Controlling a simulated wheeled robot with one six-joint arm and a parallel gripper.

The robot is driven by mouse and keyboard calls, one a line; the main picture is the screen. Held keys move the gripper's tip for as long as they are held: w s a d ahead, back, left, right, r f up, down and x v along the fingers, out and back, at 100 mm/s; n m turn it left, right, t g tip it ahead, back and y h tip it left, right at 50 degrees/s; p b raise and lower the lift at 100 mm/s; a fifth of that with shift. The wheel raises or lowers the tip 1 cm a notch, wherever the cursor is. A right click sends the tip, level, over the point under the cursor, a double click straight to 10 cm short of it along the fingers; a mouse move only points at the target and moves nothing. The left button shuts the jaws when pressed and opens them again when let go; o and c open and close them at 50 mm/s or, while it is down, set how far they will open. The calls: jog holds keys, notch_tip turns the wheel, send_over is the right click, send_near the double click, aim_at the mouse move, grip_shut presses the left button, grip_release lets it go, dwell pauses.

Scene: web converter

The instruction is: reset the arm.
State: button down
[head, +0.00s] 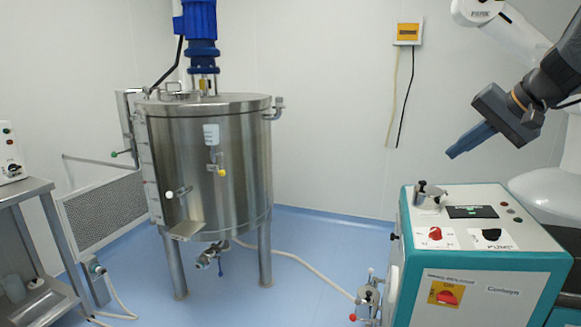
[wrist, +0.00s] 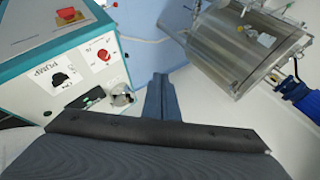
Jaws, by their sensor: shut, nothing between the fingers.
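My gripper (head: 453,153) is at the right of the head view, raised above the teal and white control box (head: 490,262). Its blue-grey fingers point down and to the left, and they are together with nothing between them. In the wrist view the closed fingers (wrist: 160,80) reach up from the dark gripper body. The fingertips are apart from the box and touch nothing.
A steel tank (head: 215,165) with a blue motor (head: 199,22) stands left of centre. A steel table (head: 25,190) is at the far left. A yellow-faced wall box (head: 408,32) hangs behind. Blue floor (head: 315,250) is open between tank and control box, crossed by a hose.

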jog(key=s+a+f+n+g+h, duration=0.1)
jog(key=s+a+f+n+g, duration=0.2)
jog(key=a+f, duration=0.5)
jog(key=s+a+f+g, duration=0.2)
jog(key=s+a+f, duration=0.4)
jog(key=f, duration=0.4)
jog(key=s+a+f+n+g+h, duration=0.2)
jog(key=s+a+f+n, duration=0.2)
jog(key=s+a+f, duration=0.4)
jog(key=s+f, duration=0.3)
jog(key=shift+s+a+n+h, duration=0.25)
jog(key=shift+a+n+h, duration=0.05)
jog(key=shift+n, duration=0.1)
dwell(4.7)
